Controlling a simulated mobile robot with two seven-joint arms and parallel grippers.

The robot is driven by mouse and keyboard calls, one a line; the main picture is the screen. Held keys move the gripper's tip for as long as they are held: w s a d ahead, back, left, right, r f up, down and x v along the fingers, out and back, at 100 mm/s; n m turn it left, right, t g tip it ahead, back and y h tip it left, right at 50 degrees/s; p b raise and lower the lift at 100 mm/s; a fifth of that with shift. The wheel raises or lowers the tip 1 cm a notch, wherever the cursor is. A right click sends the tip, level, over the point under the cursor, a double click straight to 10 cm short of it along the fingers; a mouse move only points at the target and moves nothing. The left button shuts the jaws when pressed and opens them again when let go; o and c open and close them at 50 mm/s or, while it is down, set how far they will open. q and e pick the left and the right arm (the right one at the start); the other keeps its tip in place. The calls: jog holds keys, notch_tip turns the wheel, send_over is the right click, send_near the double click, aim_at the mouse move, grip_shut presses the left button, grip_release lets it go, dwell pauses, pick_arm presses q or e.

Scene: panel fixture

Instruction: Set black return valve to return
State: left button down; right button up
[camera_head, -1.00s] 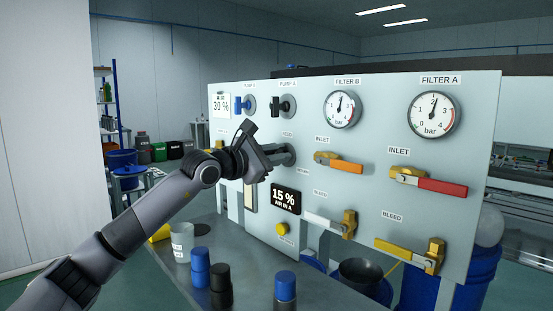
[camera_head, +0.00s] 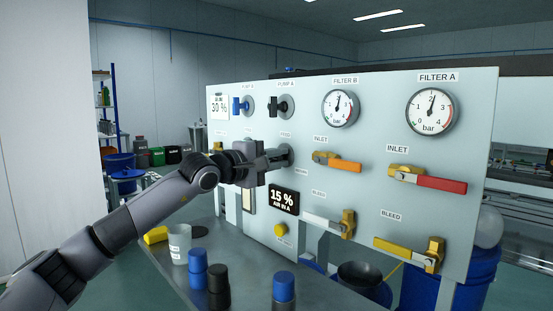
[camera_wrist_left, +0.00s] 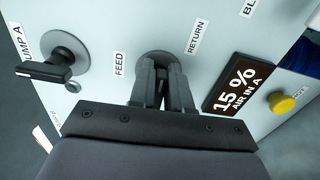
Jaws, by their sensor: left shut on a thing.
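The return valve (camera_head: 290,154) sits on the panel, its grey round base showing at the tips of my left gripper (camera_head: 276,158). In the left wrist view the valve base (camera_wrist_left: 153,54) lies between the FEED and RETURN labels. My left gripper's fingers (camera_wrist_left: 161,82) are close together on the black handle there. The fingers hide most of the handle, so its exact pointing is hard to tell. The FEED label (camera_wrist_left: 119,64) and RETURN label (camera_wrist_left: 196,37) are readable. My right gripper is not in view.
The pump A valve (camera_head: 283,106) is above. The orange inlet lever (camera_head: 345,166) and the AIR IN A display (camera_head: 284,200) reading 15 % are nearby on the panel (camera_head: 380,200). A cup (camera_head: 179,246) and several blue and black bottles stand on the bench below.

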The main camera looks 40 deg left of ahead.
aim_at(274, 160)
pick_arm(q)
jog(key=shift+f+m, duration=0.15)
jog(key=shift+m, duration=0.25)
jog(key=c, duration=1.2)
grip_release()
jog(key=shift+o, duration=0.2)
jog(key=shift+s, duration=0.1)
